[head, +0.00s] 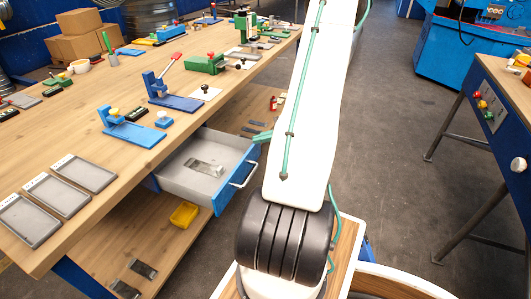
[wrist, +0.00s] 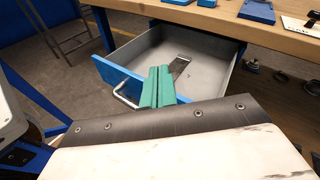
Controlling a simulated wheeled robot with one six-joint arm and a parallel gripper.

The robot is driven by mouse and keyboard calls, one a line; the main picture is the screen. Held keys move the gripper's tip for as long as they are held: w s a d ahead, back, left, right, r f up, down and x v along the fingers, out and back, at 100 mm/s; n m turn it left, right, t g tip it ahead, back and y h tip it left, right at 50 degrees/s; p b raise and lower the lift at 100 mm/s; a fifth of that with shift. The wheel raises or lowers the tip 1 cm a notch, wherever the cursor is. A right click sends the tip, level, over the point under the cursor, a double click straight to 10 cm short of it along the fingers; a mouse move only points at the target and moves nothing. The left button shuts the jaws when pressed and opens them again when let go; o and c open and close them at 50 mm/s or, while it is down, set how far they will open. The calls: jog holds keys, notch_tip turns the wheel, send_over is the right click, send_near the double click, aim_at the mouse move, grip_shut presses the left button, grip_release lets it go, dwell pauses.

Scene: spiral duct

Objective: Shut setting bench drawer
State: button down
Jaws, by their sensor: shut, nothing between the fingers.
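The setting bench drawer (head: 202,168) hangs open under the wooden bench top, with a blue front, a grey inside and a pale bar handle (head: 245,174). A flat grey metal piece (head: 205,167) lies in it. In the wrist view the drawer (wrist: 150,52) is also open, with its blue front (wrist: 118,76) towards me and its handle (wrist: 124,97) at the left. My gripper (wrist: 160,80) has green fingers, shut and empty, seen in front of the drawer front near the handle. Whether they touch it I cannot tell. In the head view my arm hides part of the gripper.
The bench top (head: 130,150) carries blue fixtures, a green vise (head: 205,64) and grey trays (head: 68,185). A yellow bin (head: 184,214) sits on the lower shelf. Another bench (head: 505,95) stands at the right. The floor between is clear.

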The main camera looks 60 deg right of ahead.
aim_at(259, 150)
jog(key=s+d+f+m+t+h, duration=0.6)
jog(key=s+d+f+m+h, duration=0.25)
jog(key=s+f, duration=0.4)
jog(key=shift+m+y, duration=0.25)
jog(key=shift+y, duration=0.1)
jog(key=w, duration=0.4)
jog(key=w+a, duration=0.1)
jog(key=w, duration=0.8)
jog(key=shift+w+a, duration=0.2)
jog(key=shift+a, duration=0.05)
jog(key=shift+w, duration=0.5)
jog(key=shift+d, duration=0.1)
